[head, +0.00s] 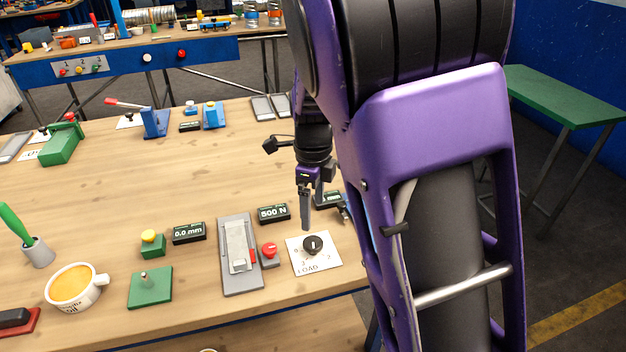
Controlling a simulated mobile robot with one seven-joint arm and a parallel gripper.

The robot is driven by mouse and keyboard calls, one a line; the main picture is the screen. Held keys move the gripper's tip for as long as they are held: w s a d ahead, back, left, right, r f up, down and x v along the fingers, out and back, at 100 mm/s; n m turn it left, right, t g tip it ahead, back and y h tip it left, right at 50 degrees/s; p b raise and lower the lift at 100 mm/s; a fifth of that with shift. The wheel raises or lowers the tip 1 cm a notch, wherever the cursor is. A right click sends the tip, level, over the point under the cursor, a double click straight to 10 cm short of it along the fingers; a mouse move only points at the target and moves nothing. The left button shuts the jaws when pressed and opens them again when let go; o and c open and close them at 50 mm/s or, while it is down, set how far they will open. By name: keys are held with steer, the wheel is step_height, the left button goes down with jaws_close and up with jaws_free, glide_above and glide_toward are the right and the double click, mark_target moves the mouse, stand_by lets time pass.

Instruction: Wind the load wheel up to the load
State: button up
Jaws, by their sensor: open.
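The load wheel is a small black knob (313,244) with a pale pointer mark, set on a white card (328,262) printed LOAD, near the front right of the wooden table. A display (272,213) reading 500 N stands behind it to the left. My gripper (317,218) hangs from my purple arm, just behind and above the knob. Its fingers point down and are apart, with nothing seen between them. Whether a fingertip touches the knob cannot be told. My arm hides part of the table to the right, and a second dark display (330,198) is partly hidden behind the fingers.
A grey plate fixture (228,280) and a red button (269,250) stand close left of the card. Further left are a 0.0 mm display (188,232), a yellow button (150,237), a green block (150,290) and a cup (75,287). The table's middle (150,180) is clear.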

step_height(320, 180, up, 7)
stand_by(0.3)
steer(key=shift+r, duration=0.1)
